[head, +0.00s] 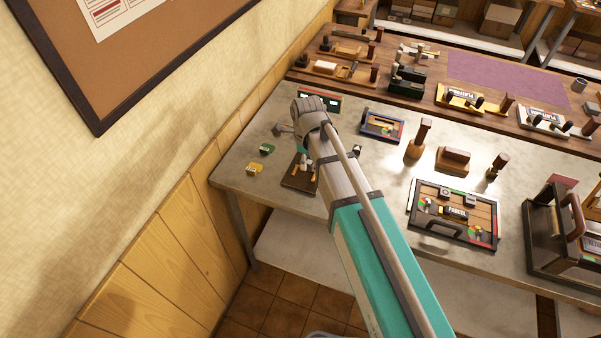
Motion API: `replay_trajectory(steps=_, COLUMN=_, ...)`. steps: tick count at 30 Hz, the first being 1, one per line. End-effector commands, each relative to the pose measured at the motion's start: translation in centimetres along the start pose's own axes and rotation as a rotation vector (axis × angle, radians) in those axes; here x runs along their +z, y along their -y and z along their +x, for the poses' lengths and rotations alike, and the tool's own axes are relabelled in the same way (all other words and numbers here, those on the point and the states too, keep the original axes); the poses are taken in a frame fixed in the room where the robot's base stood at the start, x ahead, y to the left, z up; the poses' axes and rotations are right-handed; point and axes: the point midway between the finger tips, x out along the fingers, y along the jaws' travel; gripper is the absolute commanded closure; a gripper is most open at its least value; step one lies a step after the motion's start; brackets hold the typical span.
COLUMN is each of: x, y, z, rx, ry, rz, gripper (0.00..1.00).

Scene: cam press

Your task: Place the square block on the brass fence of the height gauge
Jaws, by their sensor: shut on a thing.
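My gripper (284,129) shows only in part, as a small grey shape beside my wrist at the table's far left. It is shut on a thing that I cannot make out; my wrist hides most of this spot. A dark brown board (291,184) with small brass-coloured parts lies just in front, partly behind my arm. It may be the height gauge, but its fence is not clear. I cannot pick out the square block for certain. A small green block (267,149) and a small yellow block (254,168) lie on the table left of the board.
The grey table (235,172) has a blue-framed box (382,126), wooden stands (418,139) and a parcel panel (454,212) right of my arm. A dark metal frame (560,235) stands at far right. The wall is close on the left. A brown bench (420,85) lies behind.

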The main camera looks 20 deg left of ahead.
Motion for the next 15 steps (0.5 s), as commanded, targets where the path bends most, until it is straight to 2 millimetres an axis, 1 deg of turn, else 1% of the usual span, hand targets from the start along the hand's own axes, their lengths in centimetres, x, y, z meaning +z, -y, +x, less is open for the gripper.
replay_trajectory(steps=1, x=0.44, y=0.32, z=0.88, rx=0.000, ry=0.000, rz=0.000, gripper=1.00)
replay_trajectory(steps=4, x=0.87, y=0.57, z=1.41, rx=0.000, ry=0.000, rz=0.000, gripper=1.00)
replay_trajectory(steps=15, x=1.14, y=0.70, z=1.58, rx=0.000, ry=0.000, rz=0.001, gripper=1.00)
